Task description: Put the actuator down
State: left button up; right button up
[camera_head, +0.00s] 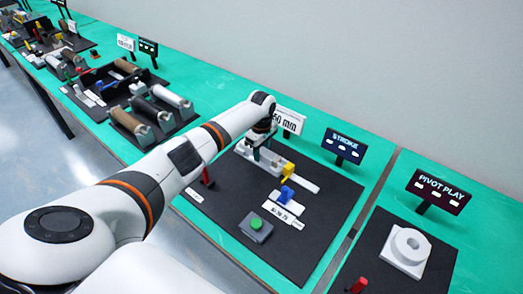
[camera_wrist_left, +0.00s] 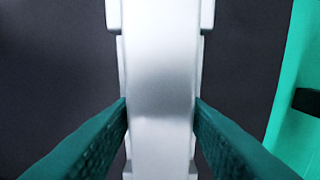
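My left gripper (camera_head: 256,154) reaches down over the black mat (camera_head: 323,222) in the head view, at the far side of the station with the "STROKE" sign. In the left wrist view its two green fingers (camera_wrist_left: 160,103) press against both sides of a long silver-white body, the actuator (camera_wrist_left: 160,60). In the head view the pale actuator (camera_head: 271,163) shows under and beside the gripper, low over the mat. Whether it touches the mat or a cradle beneath it I cannot tell. My right gripper is not in view.
A red lever (camera_head: 206,178) is left. The "STROKE" sign (camera_head: 343,147) stands behind. Bare mat lies at front right.

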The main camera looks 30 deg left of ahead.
aim_at(262, 150)
pick_arm(q)
jog(key=shift+o, duration=1.1)
notch_tip(262, 150, up, 12)
jog(key=b, duration=0.1)
jog(key=shift+r, duration=0.2)
